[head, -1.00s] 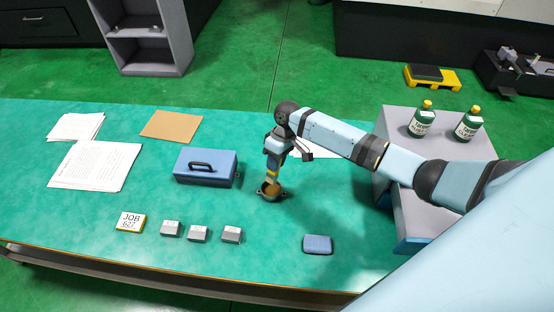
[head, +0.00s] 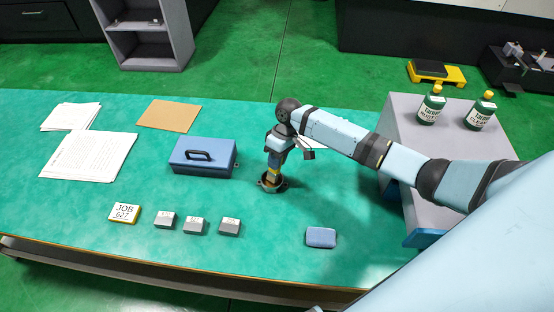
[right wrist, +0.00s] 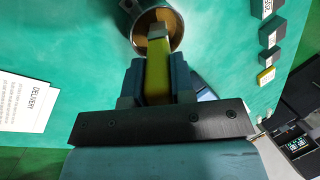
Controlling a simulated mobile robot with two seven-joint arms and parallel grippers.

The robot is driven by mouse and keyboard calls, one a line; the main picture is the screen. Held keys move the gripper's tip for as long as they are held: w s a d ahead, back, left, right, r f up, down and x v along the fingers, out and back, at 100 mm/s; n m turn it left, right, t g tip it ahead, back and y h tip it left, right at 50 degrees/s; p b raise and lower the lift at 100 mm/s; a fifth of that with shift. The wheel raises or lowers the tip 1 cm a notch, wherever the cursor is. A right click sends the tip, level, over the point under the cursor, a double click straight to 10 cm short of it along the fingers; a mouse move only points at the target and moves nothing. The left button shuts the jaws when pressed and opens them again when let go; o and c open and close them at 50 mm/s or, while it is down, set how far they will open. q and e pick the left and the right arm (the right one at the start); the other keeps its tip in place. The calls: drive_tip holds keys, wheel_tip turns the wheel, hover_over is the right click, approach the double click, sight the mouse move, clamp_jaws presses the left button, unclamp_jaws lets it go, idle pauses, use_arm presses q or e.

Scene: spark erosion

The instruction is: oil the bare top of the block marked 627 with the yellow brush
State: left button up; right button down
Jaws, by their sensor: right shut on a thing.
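My right gripper (head: 274,166) is shut on the yellow brush (right wrist: 157,75) and points down over the round metal oil cup (head: 263,184). In the right wrist view the brush's far end is inside the cup (right wrist: 133,35), above amber oil (right wrist: 151,20). Three small grey blocks (head: 165,220), (head: 195,226), (head: 230,227) stand in a row nearer the front edge. Their marks are too small to read, so I cannot tell which one is 627. A yellow-edged card reading JOB 627 (head: 125,213) lies left of them. My left gripper is out of view.
A blue toolbox (head: 203,157) stands left of the cup. A blue pad (head: 320,237) lies right of the blocks. Papers (head: 88,157) and a brown sheet (head: 170,116) lie at the left. Two green bottles (head: 431,107) stand on a grey cabinet (head: 400,112). The table between cup and blocks is clear.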

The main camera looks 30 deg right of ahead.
drive_tip(key=shift+f, duration=0.1)
idle(0.4)
drive_tip(key=shift+f, duration=0.4)
drive_tip(key=shift+f, duration=0.15)
idle(2.3)
drive_tip(key=shift+p, duration=0.3)
wheel_tip(320, 180, up, 4)
drive_tip(key=p, duration=0.3)
drive_tip(key=shift+f+p, duration=0.25)
drive_tip(key=shift+p, duration=0.05)
drive_tip(key=shift+r+p, duration=0.95)
drive_tip(key=shift+p, duration=0.15)
drive_tip(key=shift+r+p, duration=0.9)
drive_tip(key=shift+p, duration=0.05)
